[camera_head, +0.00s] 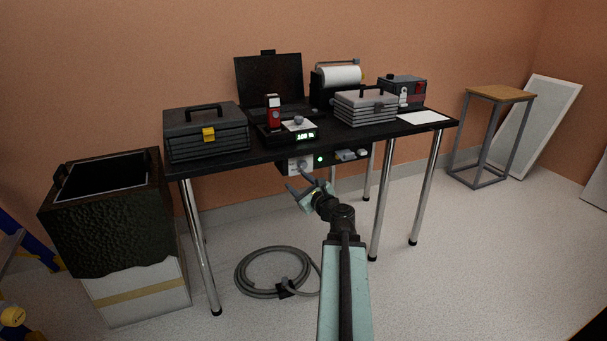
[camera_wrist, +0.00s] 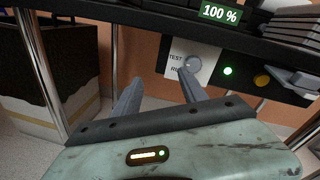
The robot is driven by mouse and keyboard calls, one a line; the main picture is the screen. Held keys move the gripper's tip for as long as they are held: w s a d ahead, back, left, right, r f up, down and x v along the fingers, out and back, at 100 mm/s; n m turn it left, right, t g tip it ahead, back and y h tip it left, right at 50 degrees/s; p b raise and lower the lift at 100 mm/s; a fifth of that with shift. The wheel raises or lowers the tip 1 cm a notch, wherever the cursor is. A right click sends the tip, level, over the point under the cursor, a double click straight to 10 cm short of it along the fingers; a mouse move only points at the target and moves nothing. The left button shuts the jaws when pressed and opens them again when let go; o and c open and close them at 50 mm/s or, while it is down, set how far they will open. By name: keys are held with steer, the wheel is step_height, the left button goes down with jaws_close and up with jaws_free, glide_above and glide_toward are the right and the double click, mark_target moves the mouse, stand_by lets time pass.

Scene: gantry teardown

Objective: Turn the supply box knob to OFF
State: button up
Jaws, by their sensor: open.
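The supply box (camera_head: 330,159) is a dark panel mounted under the front edge of the black table. Its round grey knob (camera_wrist: 192,63) sits on a white label plate at the left, where "TEST" and part of another word starting with "R" show. No OFF mark is readable. My gripper (camera_head: 298,186) is open and empty, just below and in front of the box. In the wrist view, my gripper (camera_wrist: 156,92) has its right fingertip near the knob's lower edge; contact cannot be told.
The black table (camera_head: 240,158) carries a toolbox (camera_head: 205,132), a grey case (camera_head: 366,106) and a device with a green display (camera_head: 305,135). Its chrome legs (camera_head: 200,240) stand on both sides. A coiled hose (camera_head: 240,276) lies on the floor below.

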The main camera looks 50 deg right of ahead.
mark_target(304, 167)
steer(key=s+d+r+m+h, duration=0.1)
steer(key=s+d+m+h, duration=0.15)
steer(key=d, duration=0.25)
steer(key=shift+m+y, duration=0.25)
steer(key=x, duration=0.7)
steer(key=shift+w+a, duration=0.15)
steer(key=shift+c, duration=0.3)
